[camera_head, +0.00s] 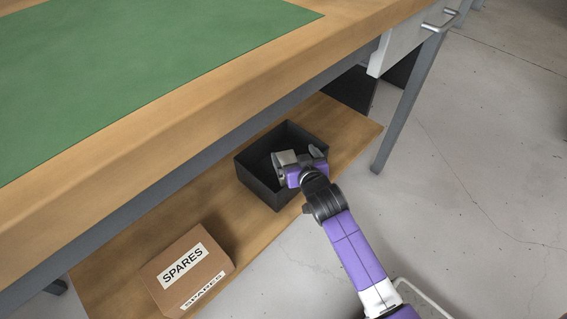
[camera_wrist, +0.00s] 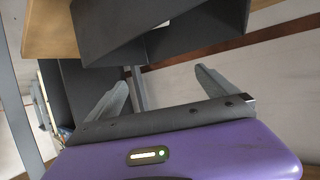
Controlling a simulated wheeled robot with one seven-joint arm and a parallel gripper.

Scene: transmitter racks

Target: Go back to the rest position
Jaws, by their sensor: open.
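My gripper (camera_head: 298,158) is at the open black bin (camera_head: 262,188) on the lower wooden shelf, over its near right side. In the wrist view my gripper (camera_wrist: 160,88) has its two grey fingers spread wide apart with nothing between them. The black bin (camera_wrist: 160,25) shows beyond the fingers at the top of that view. My purple arm reaches up to the bin from the lower right of the head view. The inside of the bin is dark and partly hidden by my gripper, so I cannot tell what lies in it.
The workbench top (camera_head: 215,85) with a green mat (camera_head: 130,70) overhangs the lower shelf (camera_head: 135,245). A cardboard box marked SPARES (camera_head: 190,270) sits on the shelf at lower left. A bench leg (camera_head: 405,105) stands right of the bin. The concrete floor on the right is clear.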

